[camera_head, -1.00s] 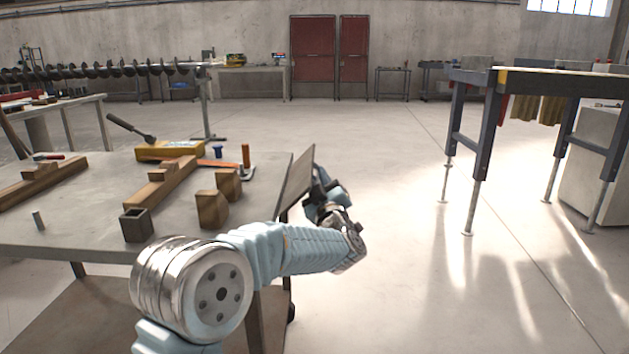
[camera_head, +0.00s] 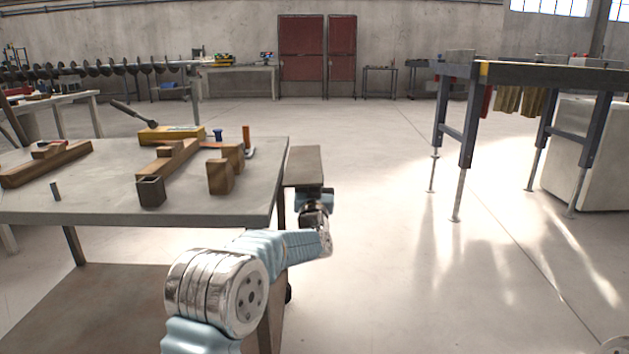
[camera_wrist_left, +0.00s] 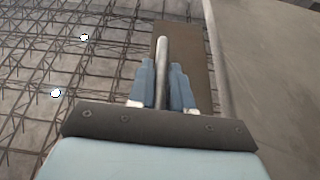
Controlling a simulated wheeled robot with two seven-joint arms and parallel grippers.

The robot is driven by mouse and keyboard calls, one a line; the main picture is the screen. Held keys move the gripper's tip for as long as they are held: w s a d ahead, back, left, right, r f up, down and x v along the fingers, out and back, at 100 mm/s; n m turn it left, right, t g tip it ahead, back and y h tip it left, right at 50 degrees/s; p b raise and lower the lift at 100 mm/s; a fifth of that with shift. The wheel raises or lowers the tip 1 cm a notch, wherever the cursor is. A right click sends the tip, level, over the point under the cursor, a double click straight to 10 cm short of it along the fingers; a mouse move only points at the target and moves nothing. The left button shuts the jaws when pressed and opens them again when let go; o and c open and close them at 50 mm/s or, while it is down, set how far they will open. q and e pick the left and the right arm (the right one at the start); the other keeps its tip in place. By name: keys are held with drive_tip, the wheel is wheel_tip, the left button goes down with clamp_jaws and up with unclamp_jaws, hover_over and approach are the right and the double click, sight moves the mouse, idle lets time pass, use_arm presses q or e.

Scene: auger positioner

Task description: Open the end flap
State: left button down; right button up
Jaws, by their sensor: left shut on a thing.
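The end flap (camera_head: 304,165) is a grey-brown plate at the right end of the workbench (camera_head: 120,210). It stands out from the bench end, roughly level with the top. My left gripper (camera_head: 314,196) is at the flap's near edge, and its fingers are hard to make out there. In the left wrist view, the blue fingers (camera_wrist_left: 162,88) are shut on a grey metal bar (camera_wrist_left: 162,62), with the brown flap plate (camera_wrist_left: 192,50) just behind it. My right gripper is out of view.
Wooden blocks (camera_head: 221,176), a small square metal tube (camera_head: 151,191) and tools lie on the bench. A dark-legged stand (camera_head: 467,120) is at the right. The floor between is clear.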

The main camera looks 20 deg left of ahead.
use_arm(q)
drive_tip(key=shift+f, duration=0.25)
idle(0.3)
drive_tip(key=c, duration=1.1)
unclamp_jaws()
drive_tip(key=shift+a, duration=0.1)
drive_tip(key=v, duration=1.3)
drive_tip(key=shift+s+d+f+b, duration=0.15)
drive_tip(key=shift+s+d+b, duration=0.05)
drive_tip(key=shift+s+b, duration=0.2)
